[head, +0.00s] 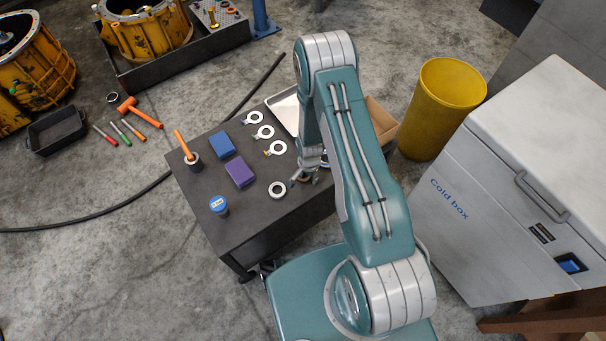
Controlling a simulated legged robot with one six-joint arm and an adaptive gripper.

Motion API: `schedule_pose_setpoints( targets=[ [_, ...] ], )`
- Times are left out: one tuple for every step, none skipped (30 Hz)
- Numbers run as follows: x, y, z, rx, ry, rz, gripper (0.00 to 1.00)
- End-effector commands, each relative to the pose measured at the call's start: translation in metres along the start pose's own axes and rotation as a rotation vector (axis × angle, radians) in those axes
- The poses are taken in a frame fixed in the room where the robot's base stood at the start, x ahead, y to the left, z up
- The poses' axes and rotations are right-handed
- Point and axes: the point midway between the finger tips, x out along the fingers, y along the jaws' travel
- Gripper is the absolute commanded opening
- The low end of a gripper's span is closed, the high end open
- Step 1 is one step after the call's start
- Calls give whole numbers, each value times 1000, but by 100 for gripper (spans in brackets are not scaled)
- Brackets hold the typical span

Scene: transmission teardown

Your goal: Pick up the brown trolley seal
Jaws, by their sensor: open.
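My gripper (304,178) is open and points down low over the right part of the dark trolley top (236,225). A small brownish patch, perhaps the brown trolley seal, shows at the fingers. It is too small and too covered by the gripper to be sure, or to tell whether the fingers touch it. A pale grey ring (278,190) lies flat just left of the gripper. Part of the trolley top is hidden behind my arm.
A yellow bin (446,105) and cold box (480,205) stand right.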

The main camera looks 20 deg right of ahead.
Motion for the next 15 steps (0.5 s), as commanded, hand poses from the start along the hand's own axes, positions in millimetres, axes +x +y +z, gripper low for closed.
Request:
schedule_pose_setpoints(
  targets=[
    [0,0,0,0,0,0,53],
    [0,0,0,0,0,0,53],
    [0,0,0,0,0,0,53],
    [0,0,0,0,0,0,40],
    [0,0,0,0,0,0,27],
    [0,0,0,0,0,0,9],
    [0,0,0,0,0,0,0],
    [0,0,0,0,0,0,0],
    [0,0,0,0,0,0,0],
    [0,0,0,-1,0,0,0],
    [0,0,0,-1,0,0,0],
    [0,0,0,-1,0,0,0],
    [0,0,0,-1,0,0,0],
    [0,0,0,-1,0,0,0],
    [0,0,0,-1,0,0,0]
  ],
)
